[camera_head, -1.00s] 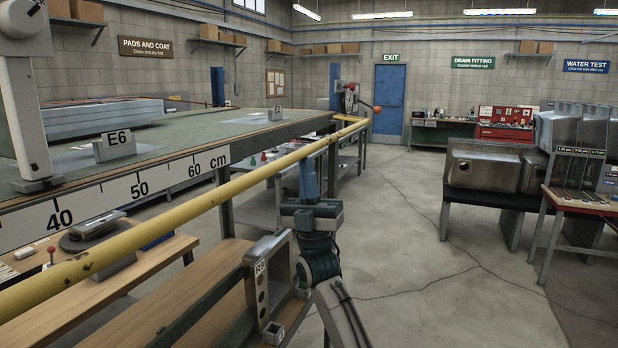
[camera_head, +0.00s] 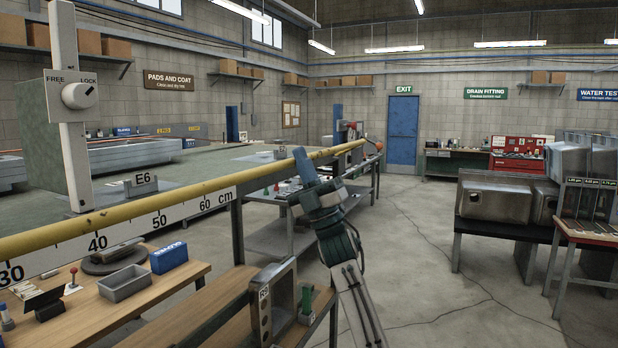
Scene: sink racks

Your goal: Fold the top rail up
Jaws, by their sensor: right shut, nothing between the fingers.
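The yellow top rail (camera_head: 200,189) runs from the lower left of the head view to the back right, along the front edge of the grey-green bench (camera_head: 110,212). It lies just above the white centimetre scale strip. My right gripper (camera_head: 304,164) is shut, with nothing between its blue fingers. Its fingers are tilted up at the rail from the front and overlap it in the picture; I cannot tell whether they touch it. My left gripper is not in view.
A white post with a FREE/LOCK knob (camera_head: 80,95) stands at the left. The E6 block (camera_head: 141,184) sits on the bench. Below are a wooden shelf (camera_head: 190,290) and the R6 bracket (camera_head: 268,300). Steel sinks (camera_head: 497,198) stand right; the floor between is clear.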

